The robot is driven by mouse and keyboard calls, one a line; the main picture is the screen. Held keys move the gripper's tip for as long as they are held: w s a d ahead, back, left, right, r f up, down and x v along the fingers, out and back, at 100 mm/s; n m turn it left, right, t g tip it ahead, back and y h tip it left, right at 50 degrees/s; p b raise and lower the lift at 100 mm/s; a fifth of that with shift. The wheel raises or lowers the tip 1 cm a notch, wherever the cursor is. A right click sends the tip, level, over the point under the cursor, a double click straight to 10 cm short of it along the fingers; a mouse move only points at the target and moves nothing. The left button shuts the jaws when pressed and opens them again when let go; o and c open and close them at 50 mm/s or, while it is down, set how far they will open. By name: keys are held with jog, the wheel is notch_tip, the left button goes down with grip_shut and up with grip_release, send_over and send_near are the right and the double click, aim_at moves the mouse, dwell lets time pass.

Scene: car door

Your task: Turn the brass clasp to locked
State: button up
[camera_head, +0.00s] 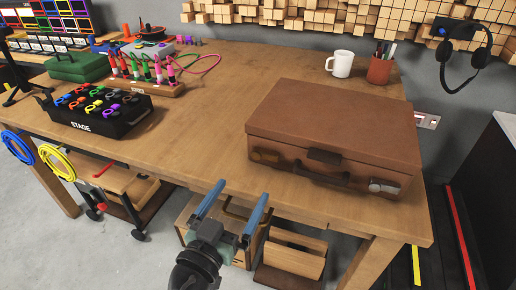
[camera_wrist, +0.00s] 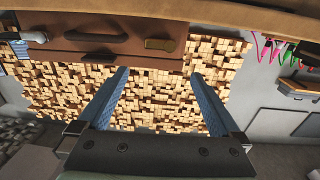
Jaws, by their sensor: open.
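A brown suitcase (camera_head: 335,120) lies flat and closed on the wooden table, its front facing my arm. The brass clasp (camera_head: 265,156) is on the front's left side. It also shows in the wrist view (camera_wrist: 160,44), where the scene appears upside down. A silver clasp (camera_head: 384,186) is at the right end, with a dark handle (camera_head: 320,174) between them. My gripper (camera_head: 243,190) is open and empty in front of the table edge, below and short of the brass clasp. Its blue fingers (camera_wrist: 160,73) touch nothing. I cannot tell the clasp's locked state.
A white mug (camera_head: 340,64) and a pen cup (camera_head: 380,70) stand behind the suitcase. A black STAGE box (camera_head: 98,118) and a rack of coloured plugs (camera_head: 145,85) are at left. Wooden crates (camera_head: 290,262) sit below the table.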

aim_at(264, 154)
jog(key=x, duration=1.2)
jog(key=shift+w, duration=0.15)
jog(key=shift+c, duration=0.3)
jog(key=c, duration=1.2)
jog(key=shift+o, duration=0.2)
